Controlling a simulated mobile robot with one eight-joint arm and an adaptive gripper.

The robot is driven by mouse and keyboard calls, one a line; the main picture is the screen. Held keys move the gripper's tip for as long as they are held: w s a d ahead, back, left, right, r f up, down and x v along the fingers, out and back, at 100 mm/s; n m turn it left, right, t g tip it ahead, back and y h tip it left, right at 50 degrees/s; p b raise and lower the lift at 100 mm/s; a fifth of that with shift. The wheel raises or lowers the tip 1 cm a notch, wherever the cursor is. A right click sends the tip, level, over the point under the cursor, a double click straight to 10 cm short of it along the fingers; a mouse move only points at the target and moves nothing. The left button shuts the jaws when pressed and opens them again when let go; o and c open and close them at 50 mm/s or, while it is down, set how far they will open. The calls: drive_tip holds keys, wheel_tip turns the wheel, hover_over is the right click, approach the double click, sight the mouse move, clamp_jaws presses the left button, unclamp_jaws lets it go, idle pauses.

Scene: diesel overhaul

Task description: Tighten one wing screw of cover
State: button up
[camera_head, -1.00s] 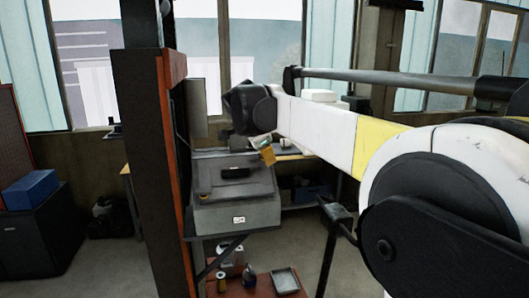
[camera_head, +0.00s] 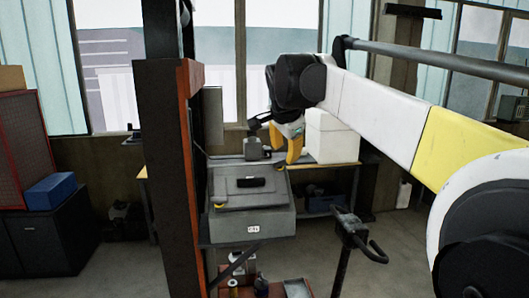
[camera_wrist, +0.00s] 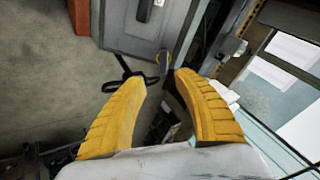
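The cover (camera_head: 235,188) is a flat grey plate with a black handle (camera_head: 250,182) on top of a grey box (camera_head: 255,228). Small yellow parts, perhaps wing screws, show at its front left corner (camera_head: 219,205) and far right edge (camera_head: 280,167). My gripper (camera_head: 291,158) is above and beyond the far right corner of the box. In the wrist view, the yellow fingers of my gripper (camera_wrist: 160,80) are spread with nothing between them. The cover (camera_wrist: 146,32) is ahead at the top, and one yellow part (camera_wrist: 158,58) lies near its edge, apart from the fingertips.
A dark post with an orange edge (camera_head: 188,120) stands left of the box. A black stand with a handle (camera_head: 350,228) is to the right. A bench (camera_head: 335,165) is behind, and a red shelf with small items is below. Floor is clear at front right.

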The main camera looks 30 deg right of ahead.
drive_tip(key=n+b, duration=0.1)
drive_tip(key=n, duration=1)
drive_tip(key=w+f+n+y+b, duration=0.1)
drive_tip(key=n+b, duration=0.1)
drive_tip(key=n, duration=1)
drive_tip(key=n+b, duration=0.1)
drive_tip(key=n, duration=1)
drive_tip(key=shift+w+d+f+t+y, duration=0.1)
drive_tip(key=shift+w+f+t+y, duration=0.1)
drive_tip(key=shift+t+y, duration=0.15)
drive_tip(key=shift+w+f, duration=0.1)
drive_tip(key=shift+w, duration=0.05)
